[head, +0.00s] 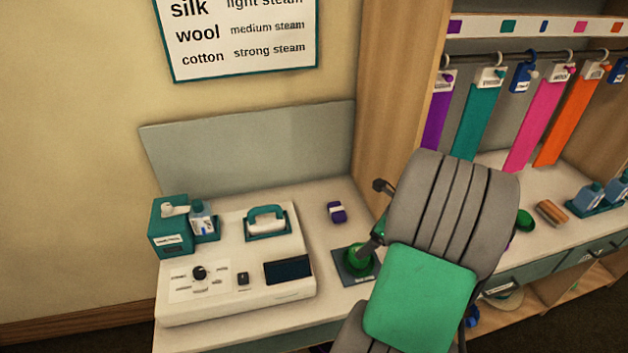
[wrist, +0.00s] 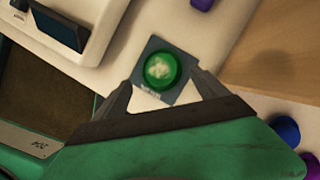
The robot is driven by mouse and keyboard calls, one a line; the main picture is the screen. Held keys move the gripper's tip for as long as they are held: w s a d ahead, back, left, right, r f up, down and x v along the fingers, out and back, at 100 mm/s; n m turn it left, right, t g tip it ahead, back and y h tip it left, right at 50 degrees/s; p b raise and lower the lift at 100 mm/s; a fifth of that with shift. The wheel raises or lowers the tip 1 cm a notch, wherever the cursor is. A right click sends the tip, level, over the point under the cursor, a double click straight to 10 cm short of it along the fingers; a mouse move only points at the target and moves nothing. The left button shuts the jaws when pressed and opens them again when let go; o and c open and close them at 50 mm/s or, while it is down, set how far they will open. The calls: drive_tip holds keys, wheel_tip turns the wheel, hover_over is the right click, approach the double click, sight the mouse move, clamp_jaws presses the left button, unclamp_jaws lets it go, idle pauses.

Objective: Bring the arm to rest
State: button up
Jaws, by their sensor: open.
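My arm, grey with a green panel, reaches over the counter in the head view. My gripper (head: 372,217) is at its far end, partly hidden by the arm. In the wrist view my gripper (wrist: 165,88) is open, its two dark fingers apart. A round green button-like object (wrist: 162,70) on a dark square pad (wrist: 184,94) shows just beyond and between the fingertips. The same green object (head: 358,257) and pad (head: 345,274) show in the head view, close to the gripper. I cannot tell whether the fingers touch it.
A white steam station (head: 235,300) with a dial, dark screen and iron (head: 266,222) stands left on the counter (head: 320,205). A teal dispenser box (head: 172,227) is at its back left. A purple block (head: 337,212) lies behind the pad. Right, a shelf holds hanging coloured strips (head: 475,115).

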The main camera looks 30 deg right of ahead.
drive_tip(key=n, duration=0.3)
drive_tip(key=shift+a, duration=0.1)
drive_tip(key=s+a+f+n+g, duration=0.1)
drive_tip(key=s+n, duration=0.1)
drive_tip(key=n, duration=0.2)
drive_tip(key=s+a+f+n, duration=0.1)
drive_tip(key=s+n, duration=0.2)
drive_tip(key=n, duration=0.1)
drive_tip(key=s+f+n+g, duration=0.1)
drive_tip(key=s+n, duration=0.2)
drive_tip(key=n, duration=0.1)
drive_tip(key=shift+a+f+g+y, duration=0.3)
drive_tip(key=shift+a+f, duration=0.1)
drive_tip(key=s+a+r+n+g+h, duration=0.1)
drive_tip(key=s+a+r+n+h, duration=0.15)
drive_tip(key=a+r+n, duration=0.45)
drive_tip(key=w+a+r+n+t, duration=0.1)
drive_tip(key=w+a+r+n, duration=0.3)
drive_tip(key=a, duration=0.5)
drive_tip(key=w+a+r+n+t, duration=0.2)
drive_tip(key=w+a+r+n, duration=0.2)
drive_tip(key=a, duration=0.5)
drive_tip(key=shift+a+r+n+t, duration=0.3)
drive_tip(key=shift+r+n, duration=0.3)
drive_tip(key=shift+r, duration=0.35)
drive_tip(key=shift+d, duration=0.1)
